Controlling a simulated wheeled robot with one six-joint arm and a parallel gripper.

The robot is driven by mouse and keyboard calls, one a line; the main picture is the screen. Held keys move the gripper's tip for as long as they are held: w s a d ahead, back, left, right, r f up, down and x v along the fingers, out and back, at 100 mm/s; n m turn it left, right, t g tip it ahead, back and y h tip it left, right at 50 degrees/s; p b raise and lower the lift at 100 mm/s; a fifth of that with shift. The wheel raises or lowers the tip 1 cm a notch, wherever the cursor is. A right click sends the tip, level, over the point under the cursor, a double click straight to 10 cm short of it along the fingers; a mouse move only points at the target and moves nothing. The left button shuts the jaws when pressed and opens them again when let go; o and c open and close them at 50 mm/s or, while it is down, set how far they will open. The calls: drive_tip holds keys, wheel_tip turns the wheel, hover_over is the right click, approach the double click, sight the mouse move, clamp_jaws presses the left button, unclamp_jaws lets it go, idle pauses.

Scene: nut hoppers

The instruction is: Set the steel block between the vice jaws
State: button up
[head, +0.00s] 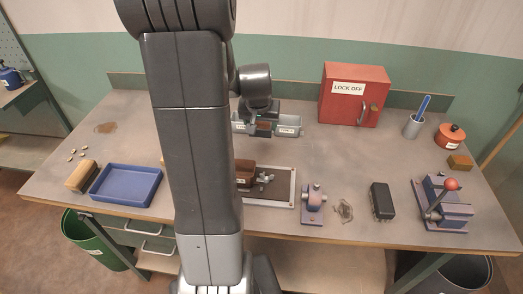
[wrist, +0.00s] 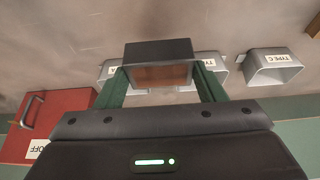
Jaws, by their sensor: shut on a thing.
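My gripper (wrist: 160,85), with green fingers, is shut on a dark grey block (wrist: 158,50) that has a reddish-brown face. I cannot tell from its look whether it is steel. In the head view my gripper (head: 265,116) holds it above the back of the bench, by the grey hoppers. The blue-grey vice (head: 455,212), with a lever and red ball, stands at the bench's right front, far from my gripper. Its jaw gap is too small to make out.
Grey hoppers (head: 289,124) stand beneath and beside my gripper; one marked TYPE C (wrist: 273,68) shows in the wrist view. A red LOCK OFF box (head: 354,94), grey cup (head: 413,126), black block (head: 382,202) and blue-grey fixture (head: 313,205) lie towards the vice. A blue tray (head: 125,187) is at left.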

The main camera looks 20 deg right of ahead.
wheel_tip(320, 180, down, 9)
drive_tip(key=shift+f, duration=0.1)
idle(0.4)
drive_tip(key=shift+f, duration=0.15)
drive_tip(key=o, duration=1.4)
